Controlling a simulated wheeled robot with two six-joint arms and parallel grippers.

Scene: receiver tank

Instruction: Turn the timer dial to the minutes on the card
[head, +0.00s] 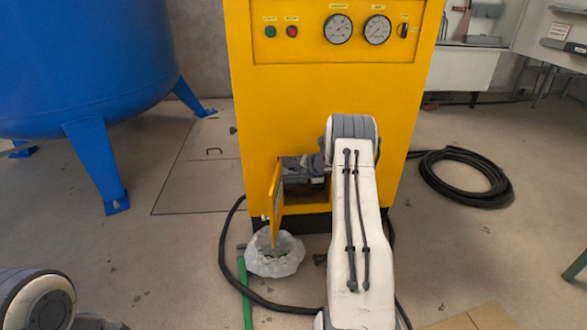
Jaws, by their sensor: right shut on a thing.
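A yellow compressor cabinet (290,105) stands ahead, with a small hatch door (275,205) swung open low on its front. My right gripper (298,165) is at the hatch opening, partly hidden by its own wrist and the shadow inside. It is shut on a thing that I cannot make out. I cannot make out the timer dial or the card with the minutes. Only part of my left arm shows at the lower left; its gripper is out of view.
A blue tank (85,60) on legs stands left. A clear plastic bag (274,254) and a green bar (244,290) lie below the hatch. A black hose (465,192) lies coiled at right. Gauges (338,29) sit on the upper panel. The floor at left is mostly clear.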

